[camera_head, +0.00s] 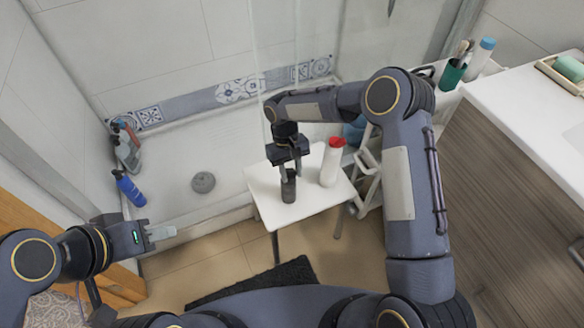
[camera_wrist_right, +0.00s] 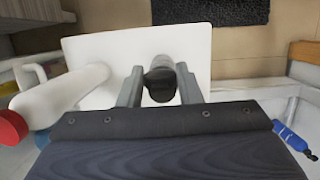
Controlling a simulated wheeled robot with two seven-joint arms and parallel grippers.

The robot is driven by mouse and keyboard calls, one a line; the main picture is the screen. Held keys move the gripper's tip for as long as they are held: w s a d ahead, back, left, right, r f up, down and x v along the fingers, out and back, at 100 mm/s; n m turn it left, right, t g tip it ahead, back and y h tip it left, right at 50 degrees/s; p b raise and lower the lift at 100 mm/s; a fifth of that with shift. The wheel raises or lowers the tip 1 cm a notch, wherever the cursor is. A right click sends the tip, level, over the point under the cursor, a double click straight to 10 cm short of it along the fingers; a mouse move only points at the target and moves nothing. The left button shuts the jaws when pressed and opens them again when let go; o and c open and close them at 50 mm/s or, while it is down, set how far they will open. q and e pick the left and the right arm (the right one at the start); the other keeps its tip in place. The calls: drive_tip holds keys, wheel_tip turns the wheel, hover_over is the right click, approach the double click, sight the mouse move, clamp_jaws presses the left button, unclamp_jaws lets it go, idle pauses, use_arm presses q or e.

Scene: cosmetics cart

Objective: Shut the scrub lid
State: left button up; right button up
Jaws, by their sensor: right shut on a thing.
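The scrub, a small dark grey container (camera_head: 288,190), stands upright on a small white stool (camera_head: 262,180) in the head view. In the right wrist view its black lid (camera_wrist_right: 160,84) shows between the two fingers. My right gripper (camera_head: 290,168) comes down from above and is shut on the scrub at its lid; the fingers partly hide the container in the head view. My left gripper (camera_head: 160,233) is at the lower left, away from the stool, with nothing visible in it. Its jaw opening is hard to make out.
A white bottle with a red cap (camera_head: 331,162) stands close to the right of the scrub on the stool. A shower tray (camera_head: 190,190) lies behind, with a blue bottle (camera_head: 130,190) at left. A white counter (camera_head: 540,100) and cart are at right. A dark mat (camera_head: 255,281) lies in front.

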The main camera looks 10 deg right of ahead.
drive_tip(key=shift+w+a+g+h, duration=0.15)
drive_tip(key=shift+w+g+h, duration=0.2)
drive_tip(key=shift+g, duration=0.75)
drive_tip(key=shift+w+f+g+h, duration=0.15)
drive_tip(key=shift+w+g+h, duration=0.1)
drive_tip(key=shift+g, duration=0.45)
drive_tip(key=shift+b, duration=0.3)
drive_tip(key=o, duration=1)
drive_tip(key=shift+p+v, duration=0.55)
drive_tip(key=shift+v, duration=3.4)
drive_tip(key=shift+c, duration=0.2)
